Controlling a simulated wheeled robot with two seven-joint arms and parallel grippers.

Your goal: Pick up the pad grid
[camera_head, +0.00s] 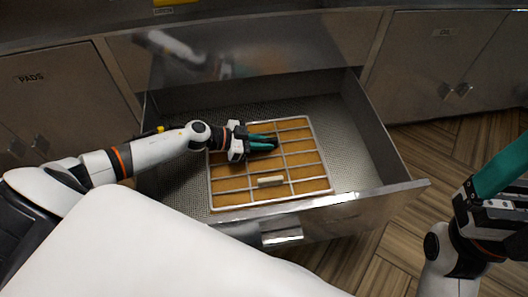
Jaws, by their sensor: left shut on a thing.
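The pad grid (228,185) is a pale wire lattice over an orange-brown surface. It lies in the open metal drawer (372,135), with a small beige piece (271,181) near its front. My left gripper (272,144) reaches over the grid's left side from the left. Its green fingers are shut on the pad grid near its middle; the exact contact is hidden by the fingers. My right gripper (506,168) is at the right edge, away from the drawer. Its fingers are partly cut off, so its opening is unclear.
The drawer's front wall (345,208) with a metal handle (281,235) stands on my side. Steel cabinets flank it: one marked PADS (62,95) on the left, another (435,65) on the right. Bare drawer floor shows right of the grid. Wooden floor (400,235) is clear at right.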

